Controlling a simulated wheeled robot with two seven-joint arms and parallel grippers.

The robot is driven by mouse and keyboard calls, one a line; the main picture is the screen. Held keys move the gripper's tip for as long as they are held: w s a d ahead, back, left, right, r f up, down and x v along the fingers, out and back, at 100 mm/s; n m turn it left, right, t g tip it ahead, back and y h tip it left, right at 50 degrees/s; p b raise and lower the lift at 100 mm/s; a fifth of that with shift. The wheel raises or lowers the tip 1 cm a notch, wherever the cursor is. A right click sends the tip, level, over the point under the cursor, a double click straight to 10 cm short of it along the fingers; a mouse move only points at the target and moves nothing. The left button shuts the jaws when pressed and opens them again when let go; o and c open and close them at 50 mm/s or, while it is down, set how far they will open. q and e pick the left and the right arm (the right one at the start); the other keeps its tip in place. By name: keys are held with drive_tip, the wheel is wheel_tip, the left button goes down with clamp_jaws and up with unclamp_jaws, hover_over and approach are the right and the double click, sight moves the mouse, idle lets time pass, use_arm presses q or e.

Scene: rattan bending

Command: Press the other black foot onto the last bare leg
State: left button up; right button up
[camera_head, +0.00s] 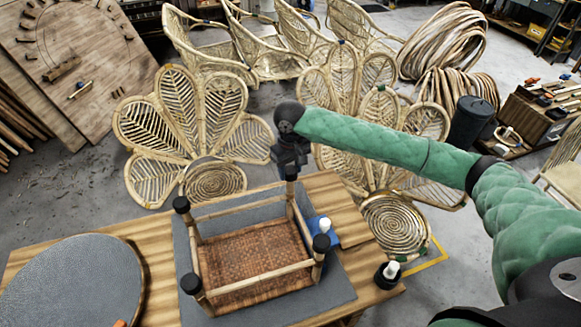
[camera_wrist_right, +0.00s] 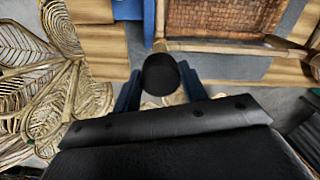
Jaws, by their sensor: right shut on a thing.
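The rattan frame (camera_head: 253,253) lies upside down on a grey mat with its legs pointing up. Black feet cap the near-left leg (camera_head: 191,283), the far-left leg (camera_head: 181,204) and the near-right leg (camera_head: 321,243). My right gripper (camera_head: 290,168) is over the top of the far-right leg (camera_head: 291,198), shut on a black foot. In the right wrist view this foot (camera_wrist_right: 160,75) sits between the two blue fingers. It is in line with the leg's top; I cannot tell how far it is seated. My left gripper is not in view.
A blue holder with a white-capped bottle (camera_head: 324,226) stands beside the frame. A black pot with a white bottle (camera_head: 387,274) is at the table's right edge. A round grey panel (camera_head: 72,285) lies at left. Rattan chairs (camera_head: 185,135) stand behind the table (camera_head: 340,205).

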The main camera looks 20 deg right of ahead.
drive_tip(key=shift+p, duration=0.6)
idle(0.6)
drive_tip(key=shift+f, duration=1)
idle(1.3)
drive_tip(key=o, duration=1)
drive_tip(key=shift+o, duration=0.2)
